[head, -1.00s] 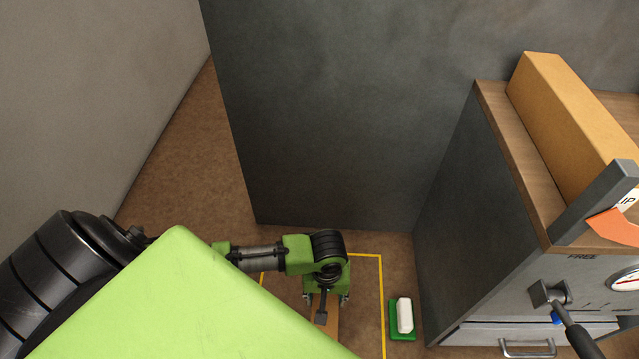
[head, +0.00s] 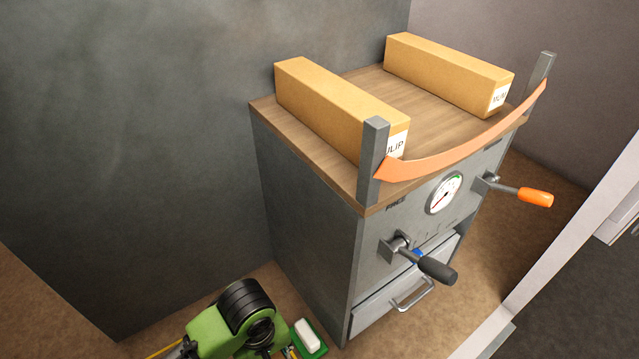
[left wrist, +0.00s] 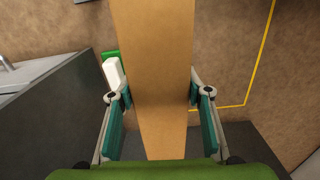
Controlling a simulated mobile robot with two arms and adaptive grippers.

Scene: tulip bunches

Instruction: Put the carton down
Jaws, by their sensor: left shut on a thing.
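A long tan carton (left wrist: 153,40) runs down the middle of the left wrist view. My left gripper (left wrist: 158,97) is shut on it, with a teal-padded finger on each side. The carton is over the brown floor; I cannot tell whether it touches it. Its near end is hidden by my green gripper body. In the head view only part of my green left arm shows at the bottom, and the held carton is out of sight. My right gripper is in neither view.
Two other cartons, left (head: 335,105) and right (head: 445,72), lie on a cabinet's wooden top (head: 325,165) behind an orange strap (head: 470,155). The cabinet front has a gauge (head: 444,193) and levers. A yellow floor line (left wrist: 262,60) and a white block (left wrist: 113,75) flank the carton.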

